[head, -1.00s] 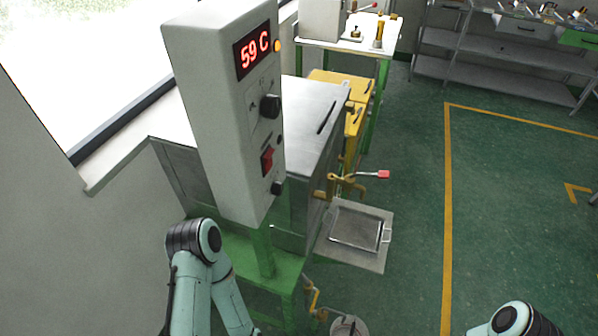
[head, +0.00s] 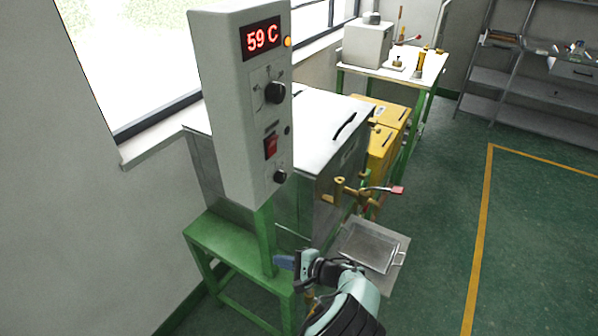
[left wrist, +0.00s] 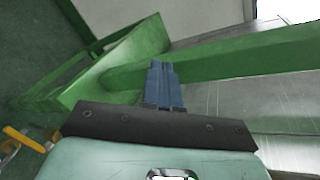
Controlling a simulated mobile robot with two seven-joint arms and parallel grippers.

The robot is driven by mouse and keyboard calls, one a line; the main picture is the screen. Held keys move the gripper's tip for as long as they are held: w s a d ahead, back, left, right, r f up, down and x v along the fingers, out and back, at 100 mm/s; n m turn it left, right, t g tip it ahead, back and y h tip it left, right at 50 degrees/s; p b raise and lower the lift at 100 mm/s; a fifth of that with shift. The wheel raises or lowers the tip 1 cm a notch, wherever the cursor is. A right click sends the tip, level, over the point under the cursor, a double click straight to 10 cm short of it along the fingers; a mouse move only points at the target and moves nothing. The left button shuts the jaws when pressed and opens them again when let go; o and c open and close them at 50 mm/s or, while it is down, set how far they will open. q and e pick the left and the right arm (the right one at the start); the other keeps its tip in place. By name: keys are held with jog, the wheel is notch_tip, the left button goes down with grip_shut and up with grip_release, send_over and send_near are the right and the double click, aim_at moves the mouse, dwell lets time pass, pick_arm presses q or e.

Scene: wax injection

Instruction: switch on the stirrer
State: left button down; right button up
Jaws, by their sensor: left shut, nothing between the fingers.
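A tall white control box (head: 236,110) stands on a green post. Its front has a red display (head: 262,38) reading 59 C, an upper black knob (head: 275,92), a red rocker switch (head: 271,146) and a lower black knob (head: 280,177). I cannot read their labels or tell the switch's position. My left gripper (head: 284,262) is below the box, beside the green post (head: 265,240), apart from the controls. Its blue fingers are shut and empty; they also show together in the left wrist view (left wrist: 163,85). My right gripper is out of view.
A steel tank (head: 325,125) stands behind the box on a green stand (head: 225,245). A brass valve with a red-tipped lever (head: 396,190) sticks out above a metal tray (head: 372,246). Yellow units and a white table stand behind. The green floor at right is open.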

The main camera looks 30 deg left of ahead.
aim_at(273, 142)
pick_arm(q)
jog(key=d+r+n+y, duration=0.2)
jog(key=d+r+y, duration=0.1)
jog(key=r, duration=0.7)
jog(key=d+r+n+y+b, duration=0.1)
jog(key=d+r+n+y, duration=0.1)
jog(key=d+r, duration=0.4)
jog(key=d+r+n+t+y, duration=0.1)
jog(key=d+r, duration=0.4)
jog(key=r, duration=1.1)
jog(key=n+y, duration=0.1)
jog(key=y, duration=0.1)
jog(key=shift+w+d+n+y, duration=0.2)
jog(key=shift+w+n+y, duration=0.1)
jog(key=x, duration=1.4)
jog(key=shift+w+p, duration=0.1)
jog(key=shift+p, duration=0.3)
jog(key=shift+a+r, duration=0.1)
